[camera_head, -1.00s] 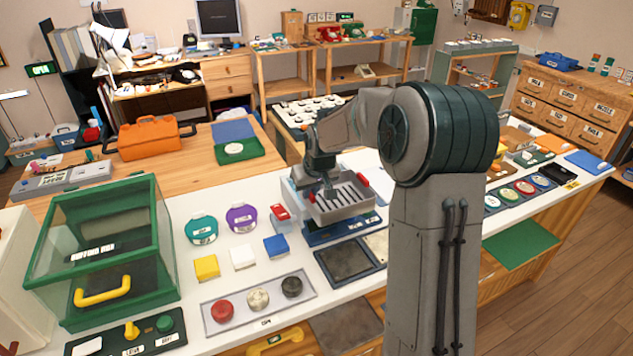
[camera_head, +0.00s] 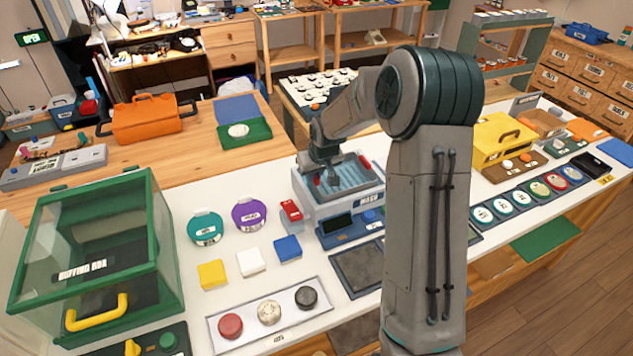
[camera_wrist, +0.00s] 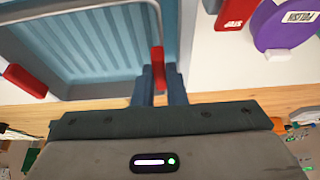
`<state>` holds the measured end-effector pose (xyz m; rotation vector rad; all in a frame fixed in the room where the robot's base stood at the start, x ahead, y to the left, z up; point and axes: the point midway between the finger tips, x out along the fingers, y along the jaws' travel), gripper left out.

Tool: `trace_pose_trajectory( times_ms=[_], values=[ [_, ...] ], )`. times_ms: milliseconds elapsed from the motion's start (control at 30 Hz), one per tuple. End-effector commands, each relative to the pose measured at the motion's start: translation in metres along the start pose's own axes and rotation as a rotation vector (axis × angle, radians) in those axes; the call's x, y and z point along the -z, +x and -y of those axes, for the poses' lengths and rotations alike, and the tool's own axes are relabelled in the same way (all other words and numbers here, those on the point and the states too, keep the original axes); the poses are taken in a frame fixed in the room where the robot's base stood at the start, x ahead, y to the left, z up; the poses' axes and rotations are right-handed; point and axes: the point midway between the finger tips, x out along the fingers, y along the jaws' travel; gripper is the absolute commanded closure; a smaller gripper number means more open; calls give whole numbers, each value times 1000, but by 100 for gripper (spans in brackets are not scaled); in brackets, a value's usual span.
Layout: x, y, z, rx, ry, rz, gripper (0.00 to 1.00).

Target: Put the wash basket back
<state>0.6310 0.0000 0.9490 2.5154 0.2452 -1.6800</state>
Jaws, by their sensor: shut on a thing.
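The wash basket (camera_head: 352,175) is a shallow grey tray with a light blue ribbed inside and a red grip on each side. It sits low within the top of the pale blue and white wash tank (camera_head: 312,202); I cannot tell if it rests fully on its seat. My gripper (camera_head: 325,177) comes down at the basket's left side. In the wrist view, my fingers (camera_wrist: 160,88) are shut around the near red grip (camera_wrist: 158,62), and the other red grip (camera_wrist: 25,80) is free. The basket's ribbed inside (camera_wrist: 95,45) shows empty.
Left of the tank are a red block (camera_head: 291,210), a purple round piece (camera_head: 249,214) and a teal one (camera_head: 205,227). A green glass-sided box (camera_head: 95,240) stands farther left. A dark square pad (camera_head: 357,268) lies in front. A yellow case (camera_head: 503,140) stands right, beyond my arm.

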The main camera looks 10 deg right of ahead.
Motion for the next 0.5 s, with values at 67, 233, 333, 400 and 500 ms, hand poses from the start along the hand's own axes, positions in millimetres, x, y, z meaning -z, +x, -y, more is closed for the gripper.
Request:
trace_pose_trajectory(
  times_ms=[67,233,333,400,500],
  values=[
    [-3,6,1,1,-1,2,100],
    [-12,28,0,1,-2,3,100],
    [-14,33,0,0,-1,-1,100],
    [-13,33,0,0,-1,-2,100],
    [-14,33,0,0,-1,-2,100]
  ],
)
